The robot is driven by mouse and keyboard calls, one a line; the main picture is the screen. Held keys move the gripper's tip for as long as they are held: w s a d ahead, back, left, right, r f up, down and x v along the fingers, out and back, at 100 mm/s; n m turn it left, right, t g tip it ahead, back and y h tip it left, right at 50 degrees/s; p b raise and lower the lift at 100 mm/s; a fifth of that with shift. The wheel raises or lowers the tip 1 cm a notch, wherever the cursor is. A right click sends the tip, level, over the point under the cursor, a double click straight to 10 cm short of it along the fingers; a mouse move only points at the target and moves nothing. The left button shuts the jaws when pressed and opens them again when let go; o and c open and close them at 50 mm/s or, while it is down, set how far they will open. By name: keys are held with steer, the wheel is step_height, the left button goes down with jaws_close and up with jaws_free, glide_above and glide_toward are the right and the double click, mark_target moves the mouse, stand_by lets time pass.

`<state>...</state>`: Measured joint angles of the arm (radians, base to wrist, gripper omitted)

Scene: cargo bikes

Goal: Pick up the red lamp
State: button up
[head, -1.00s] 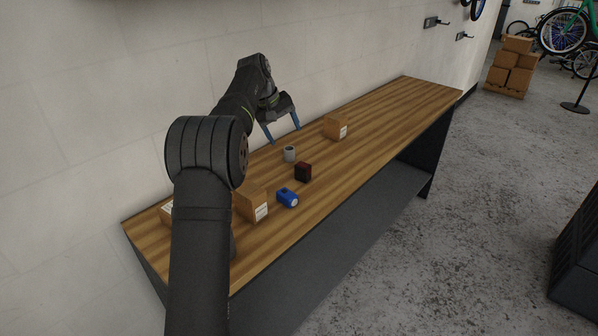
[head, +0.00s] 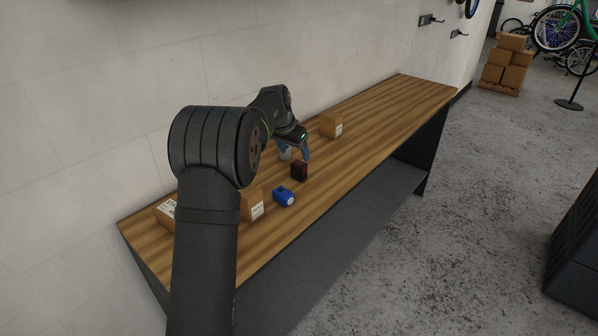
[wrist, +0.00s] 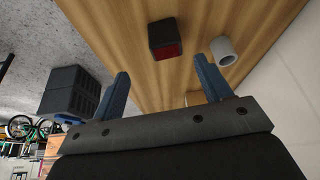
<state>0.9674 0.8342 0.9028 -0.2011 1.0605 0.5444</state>
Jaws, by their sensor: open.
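The red lamp (head: 299,171) is a small dark block with a red face, standing on the wooden workbench (head: 375,112). In the wrist view the lamp (wrist: 165,40) lies beyond the fingertips, roughly between them, with its red face turned toward me. My gripper (head: 296,154) is open and empty, just behind and above the lamp in the head view. Its two blue fingers also show in the wrist view (wrist: 160,75), apart from the lamp.
A blue object (head: 284,196) and a cardboard box (head: 252,205) are nearer. Another box (head: 331,125) stands farther along. The bench's far end is clear.

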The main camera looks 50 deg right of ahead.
mark_target(297, 165)
steer(key=x, duration=0.6)
steer(key=shift+w+x, duration=0.2)
steer(key=shift+x, duration=1.05)
steer(key=shift+w+x, duration=0.2)
steer(key=shift+x, duration=1.1)
steer(key=c, duration=1.1)
